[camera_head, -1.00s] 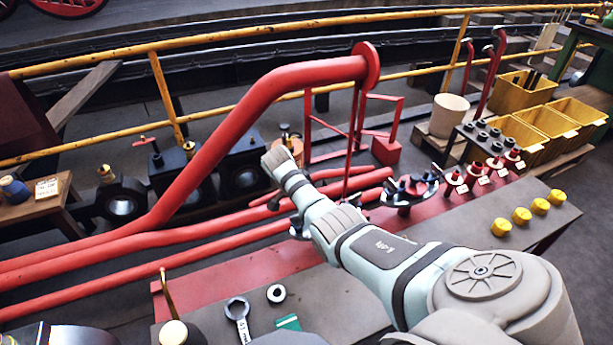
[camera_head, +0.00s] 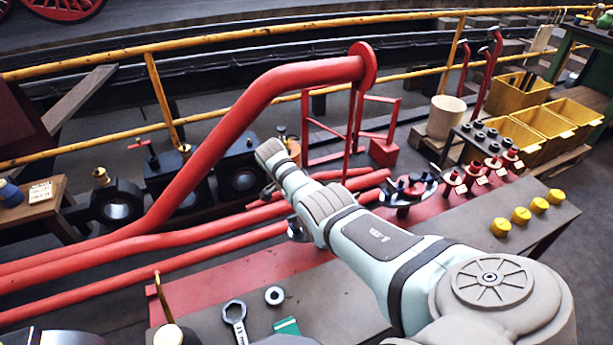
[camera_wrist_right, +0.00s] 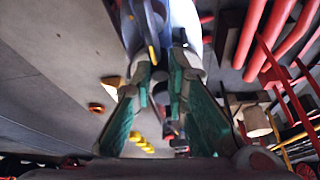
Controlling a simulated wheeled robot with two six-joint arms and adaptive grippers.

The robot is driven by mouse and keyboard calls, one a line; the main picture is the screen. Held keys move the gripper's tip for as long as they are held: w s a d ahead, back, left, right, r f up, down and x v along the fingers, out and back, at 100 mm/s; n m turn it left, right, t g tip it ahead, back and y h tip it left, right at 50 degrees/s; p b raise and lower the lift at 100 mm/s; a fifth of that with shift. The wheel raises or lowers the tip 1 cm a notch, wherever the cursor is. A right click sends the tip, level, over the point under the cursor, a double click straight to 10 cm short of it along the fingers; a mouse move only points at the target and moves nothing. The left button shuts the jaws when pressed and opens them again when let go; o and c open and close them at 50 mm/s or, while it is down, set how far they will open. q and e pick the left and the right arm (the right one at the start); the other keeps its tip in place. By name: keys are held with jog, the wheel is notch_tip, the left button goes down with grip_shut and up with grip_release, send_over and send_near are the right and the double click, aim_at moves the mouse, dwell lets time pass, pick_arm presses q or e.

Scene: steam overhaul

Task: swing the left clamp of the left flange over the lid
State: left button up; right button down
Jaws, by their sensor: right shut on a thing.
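The left flange (camera_head: 294,229) shows only as a dark sliver beside my right arm in the head view; its lid and clamps are mostly hidden by the arm. My right gripper is hidden there. In the right wrist view my right gripper (camera_wrist_right: 161,78) has its green-padded fingers closed in on a small part at the flange, apparently the left clamp, whose outline is too dark to make out. A rounded grey-blue body with a dark rim lies just beyond the fingertips. I cannot tell whether the clamp is over the lid. My left gripper is not in view.
Another flange with dark clamps (camera_head: 408,190) stands right of my arm. Red pipes (camera_head: 150,240) run close by on the left. Several yellow caps (camera_head: 521,215) sit on the grey bench, with a wrench (camera_head: 234,315) and a ring (camera_head: 274,296) at the front.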

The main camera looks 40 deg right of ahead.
jog(key=c, duration=1.6)
grip_release()
jog(key=shift+r, duration=0.1)
jog(key=v, duration=1.1)
jog(key=shift+a+r, duration=0.2)
jog(key=shift+r, duration=0.2)
